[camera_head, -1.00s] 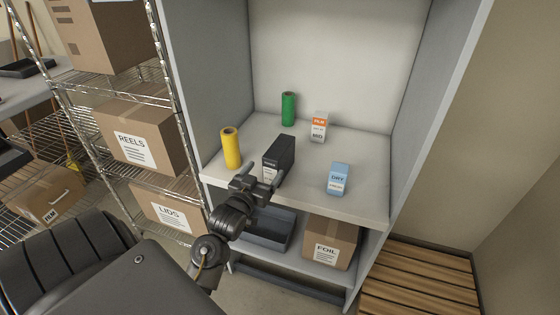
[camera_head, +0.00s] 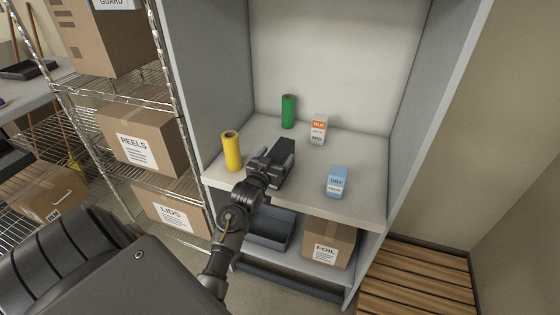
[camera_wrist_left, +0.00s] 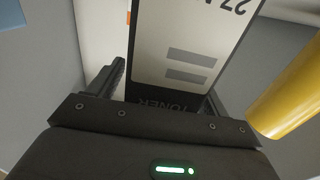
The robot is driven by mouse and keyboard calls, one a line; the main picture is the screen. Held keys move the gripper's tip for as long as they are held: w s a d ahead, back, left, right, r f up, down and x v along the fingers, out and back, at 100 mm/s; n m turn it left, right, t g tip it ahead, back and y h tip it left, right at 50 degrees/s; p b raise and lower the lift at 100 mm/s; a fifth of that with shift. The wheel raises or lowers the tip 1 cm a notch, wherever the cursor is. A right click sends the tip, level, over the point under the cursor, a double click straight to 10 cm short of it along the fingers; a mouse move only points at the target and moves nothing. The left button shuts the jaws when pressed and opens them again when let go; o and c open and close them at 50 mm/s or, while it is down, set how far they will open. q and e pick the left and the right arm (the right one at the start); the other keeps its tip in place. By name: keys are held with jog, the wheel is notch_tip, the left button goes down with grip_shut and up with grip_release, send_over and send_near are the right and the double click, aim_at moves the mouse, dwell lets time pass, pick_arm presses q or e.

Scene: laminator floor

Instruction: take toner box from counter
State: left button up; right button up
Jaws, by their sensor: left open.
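The toner box (camera_head: 284,172) is a black box with a white label, standing on the grey counter (camera_head: 360,195). In the left wrist view the toner box (camera_wrist_left: 185,50) shows its white label and the word TONER, close in front of the palm. My left gripper (camera_head: 272,158) is open, with its fingers (camera_wrist_left: 165,85) on either side of the box. I cannot tell whether the fingers touch it. The gripper hides part of the box in the head view. My right gripper is not in view.
A yellow roll (camera_head: 231,151) stands close left of the toner box. A green roll (camera_head: 288,111) and an orange-white film box (camera_head: 318,130) stand behind. A blue box marked DRY (camera_head: 336,182) stands to the right. Side panels bound the counter; a wire shelf (camera_head: 150,95) is at left.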

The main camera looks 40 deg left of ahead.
pick_arm(q)
jog(key=shift+w+a, duration=0.1)
jog(key=shift+w, duration=0.35)
jog(key=shift+s, duration=0.1)
jog(key=c, duration=1.7)
grip_shut()
jog(key=shift+r, duration=0.15)
